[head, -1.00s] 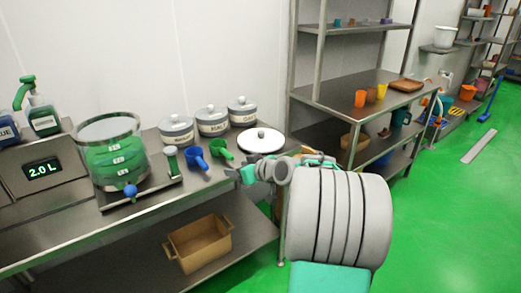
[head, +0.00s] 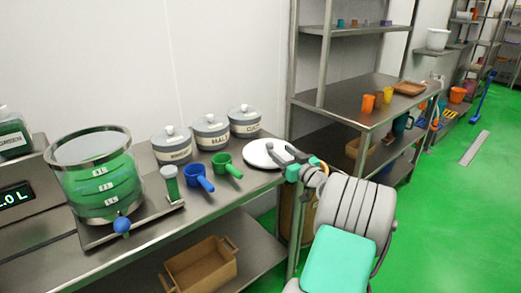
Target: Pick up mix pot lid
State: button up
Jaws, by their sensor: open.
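The mix pot lid, a white round disc (head: 257,155), lies flat on the steel counter near its right end. My gripper (head: 279,151) is open over the lid's right part, with its grey fingers pointing left. The fingers cover the right part of the lid and hide most of its dark knob. I cannot tell whether they touch it. The mix pot, a clear vessel with green contents and volume marks (head: 98,184), stands to the left on the same counter.
Several lidded grey canisters (head: 211,132) stand behind the lid along the wall. A green scoop (head: 227,166) and a blue scoop (head: 198,178) lie to its left. A steel shelf unit (head: 345,100) with cups stands close on the right.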

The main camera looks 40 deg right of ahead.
aim_at(272, 146)
jog(key=w, duration=0.5)
jog(key=w+d, duration=0.1)
jog(key=w, duration=0.1)
jog(key=shift+w+f, duration=0.2)
jog(key=shift+w, duration=0.2)
jog(key=shift+s, duration=0.1)
jog(key=shift+c, duration=0.2)
grip_shut()
